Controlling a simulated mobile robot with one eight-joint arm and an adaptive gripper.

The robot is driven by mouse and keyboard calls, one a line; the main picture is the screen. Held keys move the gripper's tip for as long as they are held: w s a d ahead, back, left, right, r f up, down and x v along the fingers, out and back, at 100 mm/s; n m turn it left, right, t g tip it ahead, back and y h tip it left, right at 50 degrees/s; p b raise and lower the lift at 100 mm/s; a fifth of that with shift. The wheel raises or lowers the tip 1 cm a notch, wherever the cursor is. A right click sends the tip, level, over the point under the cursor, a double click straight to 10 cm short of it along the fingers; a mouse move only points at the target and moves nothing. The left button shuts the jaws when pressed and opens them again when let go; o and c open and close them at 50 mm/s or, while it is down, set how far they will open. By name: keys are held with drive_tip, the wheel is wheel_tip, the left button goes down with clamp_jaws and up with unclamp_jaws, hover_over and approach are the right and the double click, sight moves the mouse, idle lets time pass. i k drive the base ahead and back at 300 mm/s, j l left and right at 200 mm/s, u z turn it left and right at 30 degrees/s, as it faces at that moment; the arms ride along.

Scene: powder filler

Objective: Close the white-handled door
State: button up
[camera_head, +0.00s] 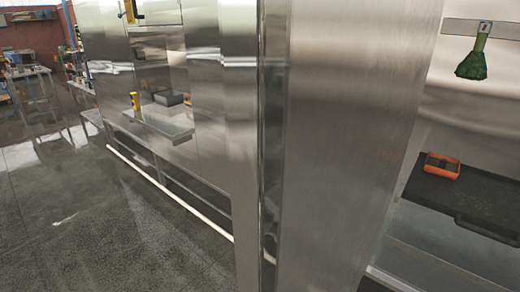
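A tall brushed-steel panel (345,140) fills the middle of the view, close to the camera. It may be the door or a cabinet side; I cannot tell which. To its left is a shiny steel front (225,100) with reflections. A long thin white bar (170,190) runs low and slanting along that side; I cannot tell whether it is the door's handle. No other white handle shows. My gripper is not in view.
At right, a black tray (485,190) holds an orange box (442,166). A green flask-shaped item (473,62) hangs from a rail above. At left are open grey floor (60,215) and a distant bench (30,75). A yellow item (135,101) shows on the steel side.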

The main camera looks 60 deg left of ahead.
sight(322, 99)
drive_tip(key=k+j+u, duration=0.25)
drive_tip(key=k+j, duration=0.15)
drive_tip(key=j, duration=0.2)
drive_tip(key=k+j+u, duration=0.15)
drive_tip(key=j, duration=0.2)
drive_tip(key=k+j+u, duration=0.1)
drive_tip(key=j, duration=0.25)
drive_tip(key=k+j+u, duration=0.15)
drive_tip(key=j, duration=0.25)
drive_tip(key=k, duration=0.1)
